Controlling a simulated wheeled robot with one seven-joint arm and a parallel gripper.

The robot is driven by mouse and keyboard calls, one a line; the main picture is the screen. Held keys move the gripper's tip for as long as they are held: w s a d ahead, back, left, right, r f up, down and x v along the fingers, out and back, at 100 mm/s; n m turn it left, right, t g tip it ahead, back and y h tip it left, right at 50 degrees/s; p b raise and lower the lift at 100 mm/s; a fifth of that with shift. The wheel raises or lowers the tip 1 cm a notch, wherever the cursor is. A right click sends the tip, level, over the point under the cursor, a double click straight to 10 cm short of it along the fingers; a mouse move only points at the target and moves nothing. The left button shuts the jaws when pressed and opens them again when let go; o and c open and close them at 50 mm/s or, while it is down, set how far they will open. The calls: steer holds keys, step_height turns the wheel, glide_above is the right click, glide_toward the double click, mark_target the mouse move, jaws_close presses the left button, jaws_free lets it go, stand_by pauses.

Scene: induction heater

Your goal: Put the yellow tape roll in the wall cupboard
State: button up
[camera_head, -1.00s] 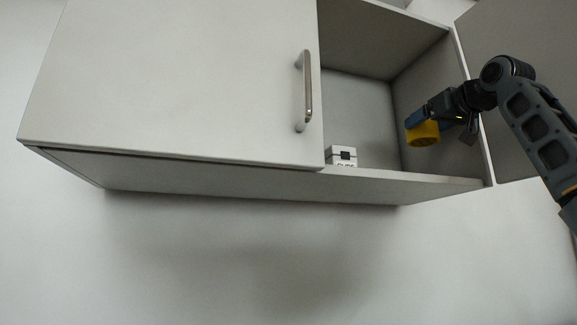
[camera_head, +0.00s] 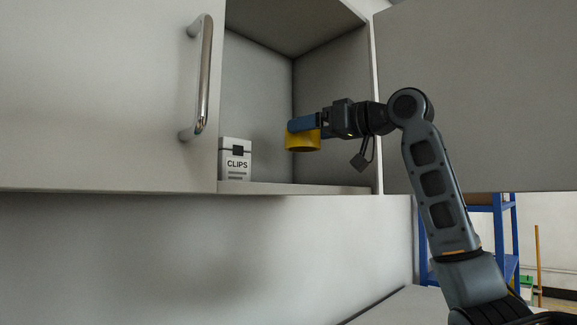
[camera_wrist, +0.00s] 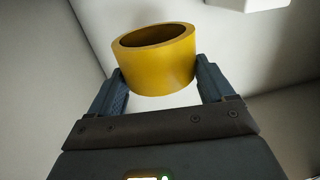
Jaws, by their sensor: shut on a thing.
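The yellow tape roll (camera_head: 303,141) is held in my gripper (camera_head: 304,128) in front of the open right part of the wall cupboard (camera_head: 270,188), seemingly within its opening and above its floor. In the wrist view the roll (camera_wrist: 155,70) sits between the two blue fingers of my gripper (camera_wrist: 160,82), which are shut on it, with its open ring facing up. The cupboard's right door (camera_head: 480,95) stands open, and its left door (camera_head: 100,90) is shut.
A white box marked CLIPS (camera_head: 235,160) stands at the left of the open compartment. The cupboard floor right of it is clear. The left door's metal handle (camera_head: 203,75) sticks out. A blue rack (camera_head: 507,235) stands at lower right.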

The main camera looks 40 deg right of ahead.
steer(key=shift+f+p, duration=0.5)
steer(key=shift+f, duration=3.45)
steer(key=shift+f, duration=0.15)
steer(key=o, duration=1.1)
steer(key=shift+s+d, duration=0.1)
steer(key=shift+s, duration=0.1)
steer(key=s+b, duration=0.1)
steer(key=s, duration=0.2)
steer(key=s+d, duration=0.1)
steer(key=s, duration=0.3)
steer(key=s+d+b, duration=0.1)
steer(key=s, duration=0.3)
steer(key=shift+s+b, duration=0.25)
steer(key=shift+b, duration=0.1)
